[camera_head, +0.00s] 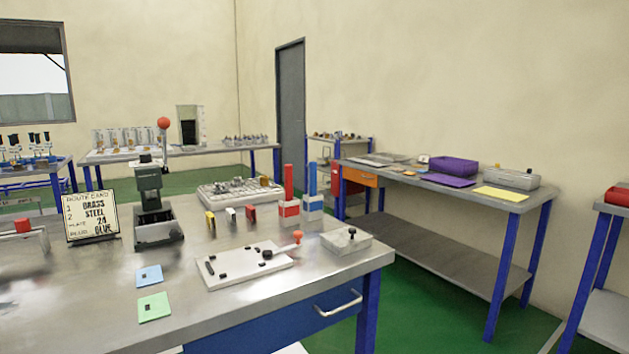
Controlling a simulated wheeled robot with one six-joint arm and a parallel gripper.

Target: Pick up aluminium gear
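I cannot single out an aluminium gear at this size. A light grey tray (271,197) on the near metal workbench (95,315) holds several small metallic parts, too small to tell apart. More small parts stand on the back benches, also too small to identify. My gripper is not in view.
On the near bench are a dark press (148,182) with a red ball knob, a route card (92,217), a white fixture plate (243,266), a lidded grey box (346,241), and blue (149,276) and green (154,307) cards. Right benches carry a purple bin (454,166). Green floor lies between benches.

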